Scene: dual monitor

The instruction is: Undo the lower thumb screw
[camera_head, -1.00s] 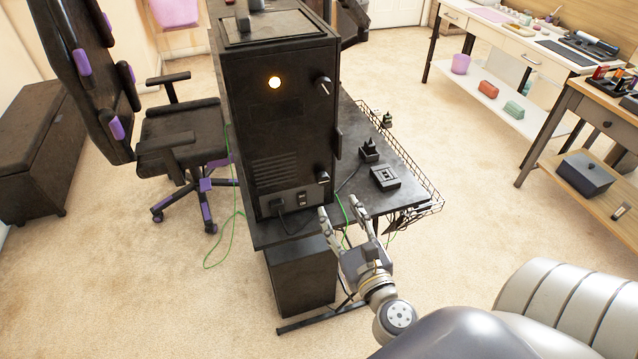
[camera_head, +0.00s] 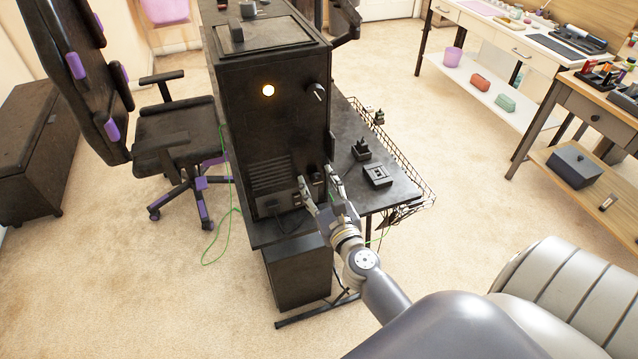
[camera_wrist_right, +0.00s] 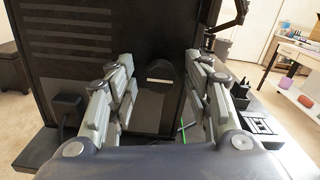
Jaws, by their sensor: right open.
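The black computer case (camera_head: 265,130) stands on the dark desk. Its lower thumb screw, a dark knob with a pale strip, shows in the right wrist view (camera_wrist_right: 160,76). In the head view the screw is largely hidden at my right gripper (camera_head: 317,178). The right gripper is open, its two fingers (camera_wrist_right: 160,62) on either side of the screw, with a visible gap to each. I cannot tell the exact distance in depth. The upper thumb screw (camera_head: 317,92) sits higher on the same panel edge. My left gripper is out of view.
A plugged cable (camera_wrist_right: 68,103) is left of the fingers. A black socket block (camera_head: 377,175) and another small black device (camera_head: 361,150) lie on the desk, right of the case. A wire basket (camera_head: 405,165) lines the desk edge. A chair (camera_head: 170,130) stands left.

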